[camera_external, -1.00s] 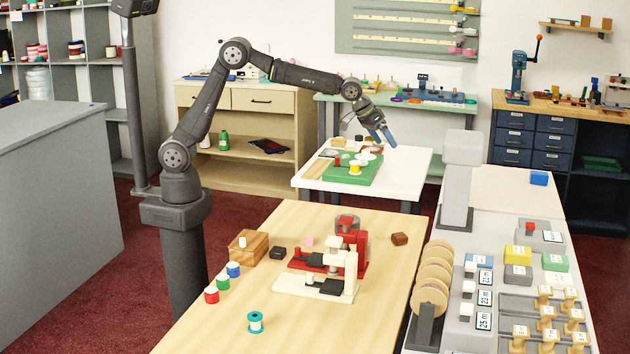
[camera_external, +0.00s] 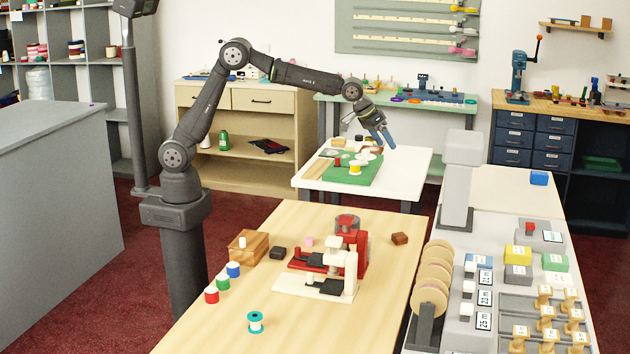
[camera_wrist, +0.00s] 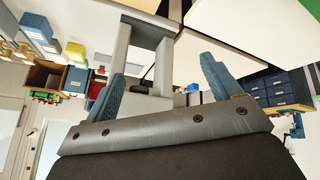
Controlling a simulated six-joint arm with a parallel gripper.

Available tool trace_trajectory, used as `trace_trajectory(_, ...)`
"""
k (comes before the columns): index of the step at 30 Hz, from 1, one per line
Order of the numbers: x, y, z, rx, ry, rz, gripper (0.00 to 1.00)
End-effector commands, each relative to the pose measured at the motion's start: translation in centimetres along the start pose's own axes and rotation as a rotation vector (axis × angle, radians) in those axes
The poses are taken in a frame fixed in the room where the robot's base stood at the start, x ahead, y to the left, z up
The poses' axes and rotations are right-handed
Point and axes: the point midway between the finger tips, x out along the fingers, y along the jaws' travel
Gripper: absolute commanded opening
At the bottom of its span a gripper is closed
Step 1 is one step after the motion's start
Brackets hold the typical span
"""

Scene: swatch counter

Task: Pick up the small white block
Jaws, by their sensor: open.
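My gripper (camera_external: 384,137) is high over the far white table, well away from all of these. In the wrist view my gripper (camera_wrist: 163,72) is open, with nothing between its blue fingers.
The wood table's front is mostly clear.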

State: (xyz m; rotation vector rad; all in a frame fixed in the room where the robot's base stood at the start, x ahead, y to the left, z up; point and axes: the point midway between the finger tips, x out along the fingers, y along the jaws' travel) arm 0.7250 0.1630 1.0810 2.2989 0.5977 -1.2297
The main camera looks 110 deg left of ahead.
Motion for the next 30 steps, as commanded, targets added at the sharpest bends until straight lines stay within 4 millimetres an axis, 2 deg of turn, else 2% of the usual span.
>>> trace_trajectory(1, 0.0, 0.0, 0.0, 0.0, 0.0, 0.0, 0.72)
trace_trajectory(3, 0.0, 0.0, 0.0, 0.0, 0.0, 0.0, 0.63)
trace_trajectory(11, 0.0, -0.2, -0.1, -0.002, 0.001, -0.002, 0.63)
trace_trajectory(14, 0.3, -2.0, -1.0, -0.02, 0.005, -0.019, 0.63)
trace_trajectory(17, 0.9, -6.3, -3.1, -0.062, 0.016, -0.06, 0.63)
trace_trajectory(20, 1.6, -13.0, -5.7, -0.124, 0.029, -0.12, 0.63)
trace_trajectory(21, 1.6, -16.1, -6.7, -0.151, 0.035, -0.146, 0.63)
trace_trajectory(23, 1.8, -20.7, -7.9, -0.191, 0.042, -0.187, 0.63)
trace_trajectory(24, 1.7, -23.8, -8.7, -0.218, 0.047, -0.212, 0.63)
trace_trajectory(26, 1.5, -28.5, -9.4, -0.259, 0.052, -0.251, 0.63)
trace_trajectory(30, 0.4, -39.6, -10.3, -0.354, 0.062, -0.343, 0.63)
